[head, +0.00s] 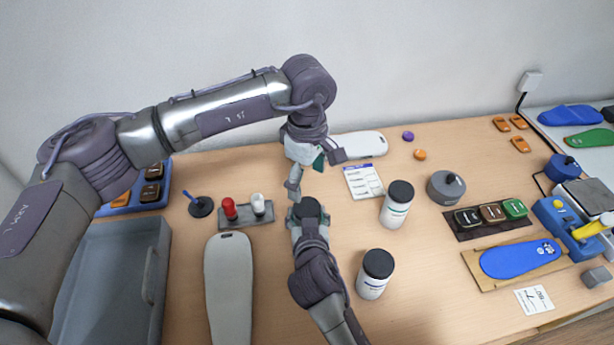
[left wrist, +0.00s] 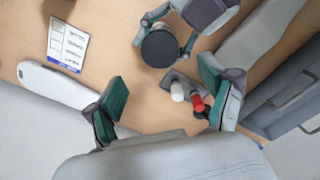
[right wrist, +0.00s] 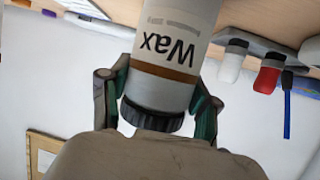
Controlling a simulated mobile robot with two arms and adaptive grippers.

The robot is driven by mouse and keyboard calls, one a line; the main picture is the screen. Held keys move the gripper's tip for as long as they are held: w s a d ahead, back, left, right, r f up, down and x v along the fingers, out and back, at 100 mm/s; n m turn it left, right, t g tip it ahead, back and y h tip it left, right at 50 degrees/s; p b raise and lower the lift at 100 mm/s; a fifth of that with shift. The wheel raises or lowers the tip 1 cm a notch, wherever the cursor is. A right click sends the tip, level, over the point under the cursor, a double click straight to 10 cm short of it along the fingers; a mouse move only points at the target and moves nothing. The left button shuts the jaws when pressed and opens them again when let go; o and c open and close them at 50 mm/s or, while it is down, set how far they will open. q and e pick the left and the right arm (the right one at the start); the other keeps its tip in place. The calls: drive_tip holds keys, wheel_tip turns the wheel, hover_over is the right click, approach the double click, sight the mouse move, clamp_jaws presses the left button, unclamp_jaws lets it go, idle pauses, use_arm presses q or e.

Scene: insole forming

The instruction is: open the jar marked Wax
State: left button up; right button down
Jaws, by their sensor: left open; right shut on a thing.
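The white jar marked Wax (right wrist: 170,60) has a brown band and a black ribbed lid (right wrist: 150,115); it looks upright, as the right wrist view is upside down. My right gripper (right wrist: 162,98) is shut on the jar, its fingers on either side close below the lid. In the head view the lid (head: 308,207) shows at the right gripper, and the jar's body is hidden. My left gripper (head: 313,172) is open and empty, above and behind the jar. In the left wrist view the lid (left wrist: 160,48) lies beyond the open fingers, apart from them.
Two other black-lidded white jars (head: 395,212) (head: 372,283) stand to the right. A rack with a red bottle (head: 229,208) and a white bottle (head: 258,204) is to the left. A grey insole (head: 229,290) and a grey bin (head: 110,290) lie front left. A printed card (head: 364,181) lies behind.

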sight(307, 207)
use_arm(q)
drive_tip(key=m, duration=0.4)
drive_tip(key=shift+m, duration=0.4)
drive_tip(key=m, duration=0.4)
drive_tip(key=shift+m, duration=0.3)
drive_tip(key=m, duration=0.8)
drive_tip(key=shift+m, duration=0.4)
drive_tip(key=shift+f, duration=4)
